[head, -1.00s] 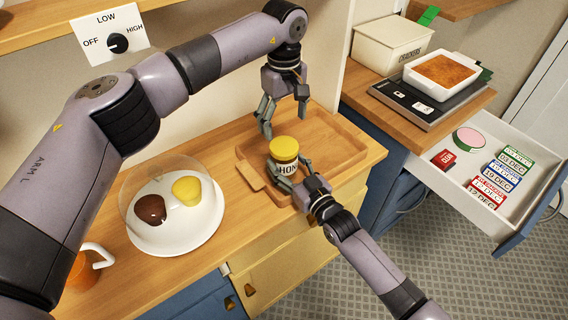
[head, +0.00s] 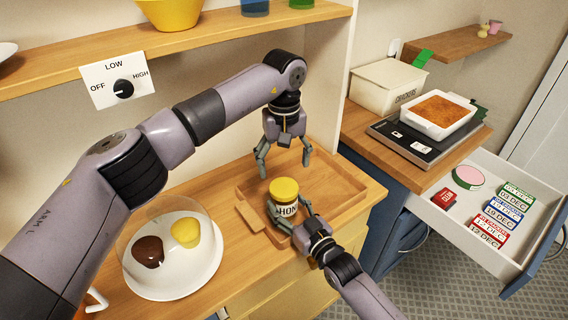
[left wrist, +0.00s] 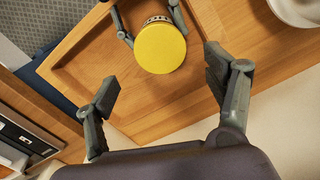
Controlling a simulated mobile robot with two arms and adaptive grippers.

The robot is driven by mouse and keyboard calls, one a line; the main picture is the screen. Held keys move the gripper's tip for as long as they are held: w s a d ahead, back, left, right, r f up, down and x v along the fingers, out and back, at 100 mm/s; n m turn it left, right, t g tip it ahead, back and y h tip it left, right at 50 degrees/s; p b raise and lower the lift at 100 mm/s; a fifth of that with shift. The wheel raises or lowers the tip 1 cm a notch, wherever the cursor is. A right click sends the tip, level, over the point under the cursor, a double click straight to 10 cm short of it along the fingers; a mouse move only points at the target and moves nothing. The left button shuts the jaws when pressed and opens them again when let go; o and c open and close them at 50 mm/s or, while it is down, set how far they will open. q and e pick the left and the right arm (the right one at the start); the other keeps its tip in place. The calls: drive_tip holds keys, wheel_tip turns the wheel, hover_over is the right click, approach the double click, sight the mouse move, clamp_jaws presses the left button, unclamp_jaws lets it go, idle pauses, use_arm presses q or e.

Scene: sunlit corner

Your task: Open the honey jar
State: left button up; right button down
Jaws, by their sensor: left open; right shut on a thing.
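The honey jar (head: 286,210) stands upright with its yellow lid (head: 284,188) on, over the near part of the wooden tray (head: 335,194). My right gripper (head: 291,223) is shut on the jar's body from the front right. My left gripper (head: 283,163) is open and empty, pointing down above and slightly behind the lid, apart from it. In the left wrist view the round lid (left wrist: 160,47) shows from above, beyond the open fingers of the left gripper (left wrist: 168,92), with the right gripper's fingers around the jar.
A clear dome covers a white plate (head: 205,270) with a brown and a yellow item, left of the tray. A shelf (head: 220,38) runs above at the back. At right are a scale (head: 400,140) bearing a baking dish (head: 437,113), and an open drawer (head: 470,222) holding date blocks.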

sight(284, 186)
use_arm(q)
wheel_tip(284, 186, down, 8)
drive_tip(key=shift+r, duration=0.1)
idle(0.4)
